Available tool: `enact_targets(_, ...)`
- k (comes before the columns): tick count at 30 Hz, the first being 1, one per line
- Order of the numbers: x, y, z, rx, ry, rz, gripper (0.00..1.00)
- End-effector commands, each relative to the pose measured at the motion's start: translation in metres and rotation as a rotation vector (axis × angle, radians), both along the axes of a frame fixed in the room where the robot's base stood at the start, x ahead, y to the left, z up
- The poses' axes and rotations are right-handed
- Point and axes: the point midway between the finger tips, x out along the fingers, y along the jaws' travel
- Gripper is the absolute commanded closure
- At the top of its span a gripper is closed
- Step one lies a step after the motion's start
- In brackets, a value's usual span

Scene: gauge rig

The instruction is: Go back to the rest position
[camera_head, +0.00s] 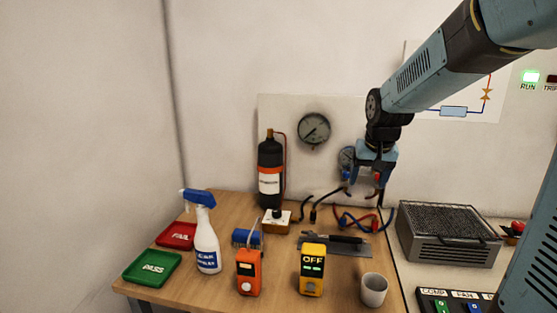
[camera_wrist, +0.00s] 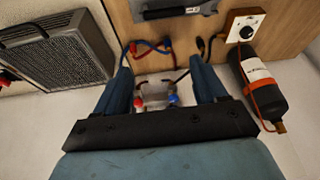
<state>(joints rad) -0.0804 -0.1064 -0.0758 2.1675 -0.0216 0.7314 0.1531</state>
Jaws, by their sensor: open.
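My gripper (camera_head: 367,176) hangs from my arm at the right of the head view, in front of the wall panel and above the back of the table. Its fingers are apart, and the wrist view also shows my gripper (camera_wrist: 160,75) open. Between and beyond the fingers is a manifold (camera_wrist: 155,95) with a red and a blue knob. I cannot tell whether the fingers touch it. In the head view, my gripper partly hides a round blue-rimmed gauge (camera_head: 346,158).
The wooden table (camera_head: 205,292) bears a spray bottle (camera_head: 206,245), an orange device (camera_head: 248,272), a yellow device (camera_head: 312,270), a white cup (camera_head: 374,290) and red and green trays. A black cylinder (camera_head: 270,170) stands at the back. A grey grille box (camera_head: 450,235) stands right.

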Motion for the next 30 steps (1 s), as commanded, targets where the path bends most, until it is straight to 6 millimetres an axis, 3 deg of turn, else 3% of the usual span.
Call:
enact_targets(9,-0.088,-0.001,0.036,-0.005,-0.055,0.044,0.29)
enact_targets(21,-0.194,0.0,0.047,-0.031,-0.118,0.1,0.29)
enact_targets(27,-0.228,0.001,0.043,-0.046,-0.137,0.119,0.29)
enact_targets(30,-0.234,0.001,0.041,-0.049,-0.14,0.122,0.29)
